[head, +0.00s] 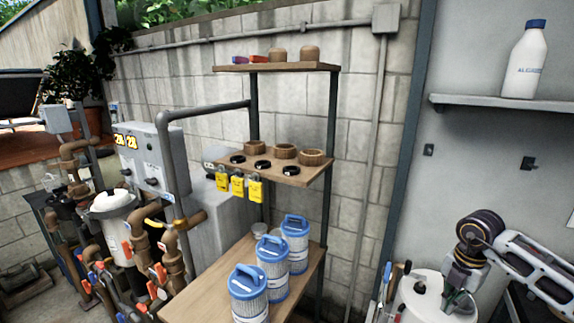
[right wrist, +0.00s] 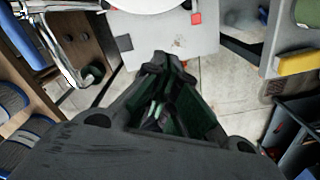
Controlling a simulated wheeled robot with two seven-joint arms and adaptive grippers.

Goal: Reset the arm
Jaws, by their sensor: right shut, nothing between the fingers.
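My right arm (head: 535,265) comes in from the right edge of the head view. Its gripper (head: 458,300) hangs at the lower right, in front of a white round-topped container, and points downward. In the right wrist view the dark fingers of this gripper (right wrist: 167,65) come together at their tips, with nothing held between them. My left arm and gripper are not in view.
A wooden shelf rack (head: 275,172) holds wooden rings, black rings and yellow tags. Blue-capped filter cartridges (head: 272,262) stand on its lower board. A white bottle (head: 525,62) stands on a wall shelf (head: 470,103). Pipes and valves (head: 150,235) crowd the left.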

